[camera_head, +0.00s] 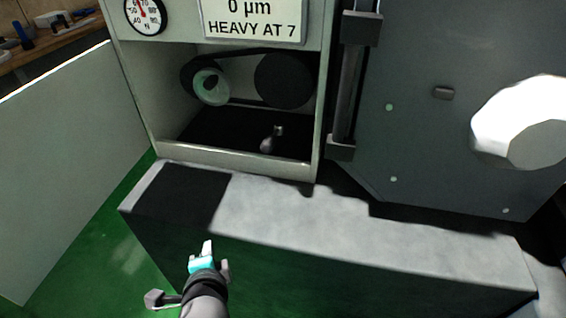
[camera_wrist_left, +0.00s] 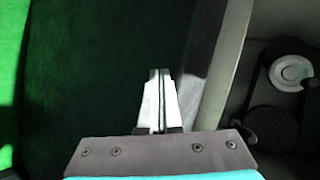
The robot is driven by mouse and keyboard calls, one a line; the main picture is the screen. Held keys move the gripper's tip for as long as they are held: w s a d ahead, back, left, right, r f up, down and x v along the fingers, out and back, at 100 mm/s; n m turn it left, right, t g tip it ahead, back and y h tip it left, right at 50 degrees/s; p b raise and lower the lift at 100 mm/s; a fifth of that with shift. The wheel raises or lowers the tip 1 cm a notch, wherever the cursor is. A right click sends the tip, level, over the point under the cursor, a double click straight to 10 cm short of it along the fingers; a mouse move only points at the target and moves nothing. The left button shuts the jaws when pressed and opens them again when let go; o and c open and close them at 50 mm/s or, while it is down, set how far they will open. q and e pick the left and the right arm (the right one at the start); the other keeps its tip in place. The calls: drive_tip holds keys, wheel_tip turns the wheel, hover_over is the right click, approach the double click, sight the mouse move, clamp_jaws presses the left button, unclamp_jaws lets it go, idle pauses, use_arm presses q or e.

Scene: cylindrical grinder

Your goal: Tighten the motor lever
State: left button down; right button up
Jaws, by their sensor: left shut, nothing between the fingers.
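The motor lever is most likely the small grey lever with a rounded end (camera_head: 272,139) on the dark floor of the open compartment, below the belt and pulleys. A dark lever-like shape (camera_wrist_left: 243,131) also shows at the compartment edge in the left wrist view. My left gripper (camera_head: 208,247) is in front of the machine's grey ledge, below and left of the compartment, apart from the lever. In the left wrist view its fingers (camera_wrist_left: 160,75) are together with nothing between them. My right gripper is not in view.
The light pulley (camera_head: 211,86) and dark pulley (camera_head: 285,80) are joined by a belt. The compartment's front lip (camera_head: 230,165) and the grey ledge (camera_head: 370,230) lie between gripper and lever. A pale panel (camera_head: 70,170) stands left. A large grey door (camera_head: 430,150) is at right.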

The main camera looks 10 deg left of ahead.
use_arm(q)
drive_tip(key=w+r+m+t, duration=0.1)
drive_tip(key=r+m, duration=0.1)
drive_tip(key=w+d+r+m+t, duration=0.1)
drive_tip(key=r+m, duration=0.1)
drive_tip(key=w+d+r+m+t, duration=0.1)
drive_tip(key=w+r+m, duration=0.1)
drive_tip(key=m, duration=0.1)
drive_tip(key=shift+d+t, duration=0.1)
drive_tip(key=shift+t, duration=0.3)
drive_tip(key=w+d+m+t+h, duration=0.1)
drive_tip(key=d+m, duration=0.1)
drive_tip(key=m, duration=0.2)
drive_tip(key=w+d+r+m+t+h, duration=0.1)
drive_tip(key=d+m, duration=0.2)
drive_tip(key=m, duration=0.1)
drive_tip(key=w+d+m+t+h, duration=0.1)
drive_tip(key=d+m+h, duration=0.1)
drive_tip(key=d+m, duration=0.1)
drive_tip(key=shift+r+m+t, duration=0.15)
drive_tip(key=shift+m+t, duration=0.15)
drive_tip(key=shift+m, duration=0.1)
drive_tip(key=shift+d+m+h, duration=0.3)
drive_tip(key=shift+d+m, duration=0.15)
drive_tip(key=shift+m, duration=0.25)
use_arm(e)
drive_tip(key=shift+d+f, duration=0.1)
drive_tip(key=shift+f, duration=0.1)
